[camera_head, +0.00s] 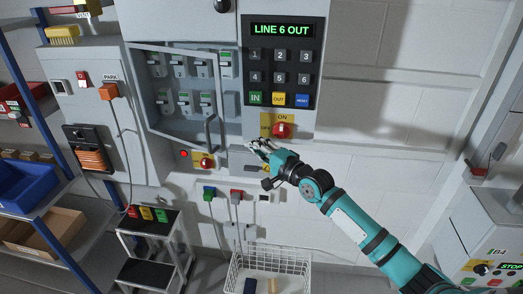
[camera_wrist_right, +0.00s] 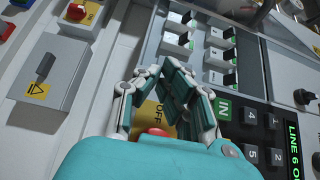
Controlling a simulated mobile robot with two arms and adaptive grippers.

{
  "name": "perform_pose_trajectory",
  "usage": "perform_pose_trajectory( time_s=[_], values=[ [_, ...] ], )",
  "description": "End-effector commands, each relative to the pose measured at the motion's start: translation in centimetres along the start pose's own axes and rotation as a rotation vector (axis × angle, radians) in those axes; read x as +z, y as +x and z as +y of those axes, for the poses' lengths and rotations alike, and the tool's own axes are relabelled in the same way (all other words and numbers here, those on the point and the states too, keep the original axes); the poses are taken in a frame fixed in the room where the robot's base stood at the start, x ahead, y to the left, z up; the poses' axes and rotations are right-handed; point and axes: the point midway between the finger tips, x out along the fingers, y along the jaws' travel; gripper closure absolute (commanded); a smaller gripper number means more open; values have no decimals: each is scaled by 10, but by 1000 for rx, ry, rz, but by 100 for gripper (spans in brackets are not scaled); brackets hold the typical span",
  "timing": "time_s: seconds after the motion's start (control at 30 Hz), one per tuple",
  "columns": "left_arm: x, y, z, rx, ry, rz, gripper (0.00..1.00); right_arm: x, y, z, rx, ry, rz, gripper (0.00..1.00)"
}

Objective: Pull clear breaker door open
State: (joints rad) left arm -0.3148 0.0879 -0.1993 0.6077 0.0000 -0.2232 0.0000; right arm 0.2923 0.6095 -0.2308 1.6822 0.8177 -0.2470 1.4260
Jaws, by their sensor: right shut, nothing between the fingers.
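The clear breaker door (camera_head: 184,141) has a grey frame and covers rows of grey breaker switches (camera_head: 181,68) in the head view. Its bottom edge slants, so it looks slightly ajar, but I cannot be sure. Its upright handle (camera_head: 213,132) is near the lower right corner. My right gripper (camera_head: 258,147) is shut and empty, to the right of and a little below the handle, apart from it. In the right wrist view, my right gripper's fingers (camera_wrist_right: 165,80) come together in front of the panel; the breakers (camera_wrist_right: 216,52) show beyond them. My left gripper is not in view.
A keypad panel (camera_head: 285,65) reading "LINE 6 OUT" and a red rotary switch (camera_head: 283,131) on yellow sit right of the door. Another red knob (camera_head: 206,162) is below it. A white wire basket (camera_head: 268,274) and a black step stool (camera_head: 150,235) stand below.

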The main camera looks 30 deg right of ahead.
Motion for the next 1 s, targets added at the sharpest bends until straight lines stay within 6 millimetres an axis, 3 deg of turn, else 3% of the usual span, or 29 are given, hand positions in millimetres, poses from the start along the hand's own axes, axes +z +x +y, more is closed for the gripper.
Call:
perform_pose_trajectory(
  time_s=[0.3, 0.43, 0.63, 1.0],
  values=[
    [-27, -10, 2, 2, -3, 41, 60, 0, 52, -2, -2, -2, 0, 100],
    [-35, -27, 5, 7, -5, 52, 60, 17, 46, -3, 1, 2, -3, 100],
    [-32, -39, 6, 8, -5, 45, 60, 34, 39, -2, 0, 0, -2, 100],
    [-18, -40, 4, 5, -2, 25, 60, 38, 37, 0, -1, -3, 0, 100]
  ],
)
